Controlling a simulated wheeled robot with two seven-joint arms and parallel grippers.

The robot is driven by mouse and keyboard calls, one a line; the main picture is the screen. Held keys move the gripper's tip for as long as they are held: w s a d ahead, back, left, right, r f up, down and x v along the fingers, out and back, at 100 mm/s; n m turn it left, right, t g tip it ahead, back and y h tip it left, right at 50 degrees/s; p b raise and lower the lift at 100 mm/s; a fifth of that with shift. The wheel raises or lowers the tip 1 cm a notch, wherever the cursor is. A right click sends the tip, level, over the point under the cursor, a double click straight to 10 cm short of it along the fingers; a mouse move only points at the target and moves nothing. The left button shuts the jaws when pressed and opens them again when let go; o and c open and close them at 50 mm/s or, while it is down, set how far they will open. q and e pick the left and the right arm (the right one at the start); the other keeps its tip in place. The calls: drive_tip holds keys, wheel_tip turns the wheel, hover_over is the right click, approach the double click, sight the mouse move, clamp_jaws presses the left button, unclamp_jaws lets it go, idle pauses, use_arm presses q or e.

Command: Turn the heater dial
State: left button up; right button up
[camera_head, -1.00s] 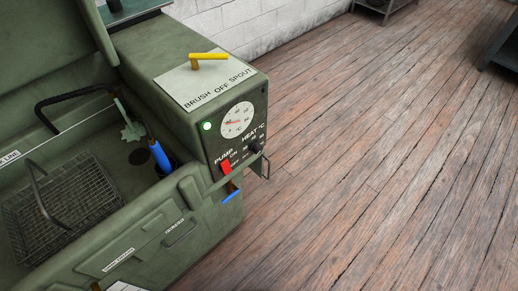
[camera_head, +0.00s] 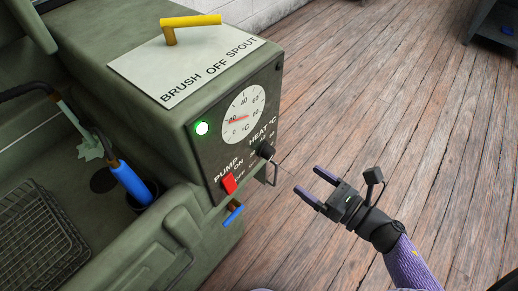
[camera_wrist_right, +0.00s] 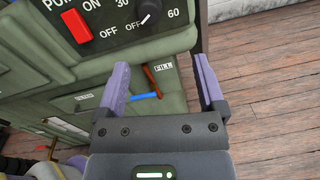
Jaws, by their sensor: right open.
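The heater dial (camera_head: 266,150) is a small black knob under the HEAT °C lettering on the dark control panel (camera_head: 207,165). In the right wrist view the dial (camera_wrist_right: 150,10) shows at the top, with a white pointer line and the marks OFF, 30 and 60 around it. My right gripper (camera_head: 311,184) is open and empty, to the right of the panel and apart from the dial. In the right wrist view its two purple fingers (camera_wrist_right: 161,88) stand wide apart, below the dial. My left gripper is not in view.
A round gauge (camera_head: 243,115) and a lit green lamp (camera_head: 202,128) are above. A yellow lever (camera_head: 190,21) tops the green washer. Open wooden floor lies right.

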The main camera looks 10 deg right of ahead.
sight(272, 156)
drive_tip(key=w+a, duration=0.2)
drive_tip(key=w+a+n, duration=0.1)
drive_tip(key=w+a, duration=0.1)
drive_tip(key=w+a+r+n, duration=0.1)
drive_tip(key=w+a, duration=0.1)
drive_tip(key=w, duration=0.1)
drive_tip(key=shift+r+y, duration=0.1)
drive_tip(key=shift+y, duration=0.3)
drive_tip(key=shift+w+a, duration=0.35)
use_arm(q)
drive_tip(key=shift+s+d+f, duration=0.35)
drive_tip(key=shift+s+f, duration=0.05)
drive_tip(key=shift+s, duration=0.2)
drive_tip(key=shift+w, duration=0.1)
use_arm(e)
drive_tip(key=shift+c, duration=0.3)
drive_tip(key=c, duration=0.7)
clamp_jaws()
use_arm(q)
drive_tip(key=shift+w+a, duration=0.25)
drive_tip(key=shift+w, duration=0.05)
